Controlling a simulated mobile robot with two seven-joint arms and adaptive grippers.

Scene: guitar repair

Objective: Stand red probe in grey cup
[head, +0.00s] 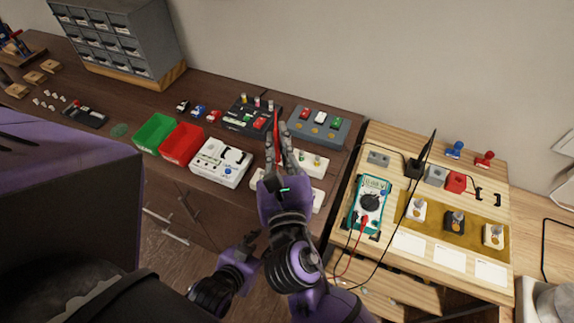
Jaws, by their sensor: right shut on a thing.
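My right gripper (279,150) is shut on the red probe (276,124), which points up from between the fingers. It is above the dark bench, left of the gap to the light wooden bench. The probe's lower part is hidden by the fingers. A small grey block, seemingly the grey cup (435,176), stands on the light bench, between a black holder and a red block. Its opening is too small to make out. It is well to the right of my gripper and apart from it. My left gripper's fingers do not show.
A black probe (428,149) stands tilted in the black holder (414,168). The teal multimeter (370,203) has red and black leads. Another grey block (378,158) is behind it. Green (154,133) and red (182,145) bins stand on the dark bench.

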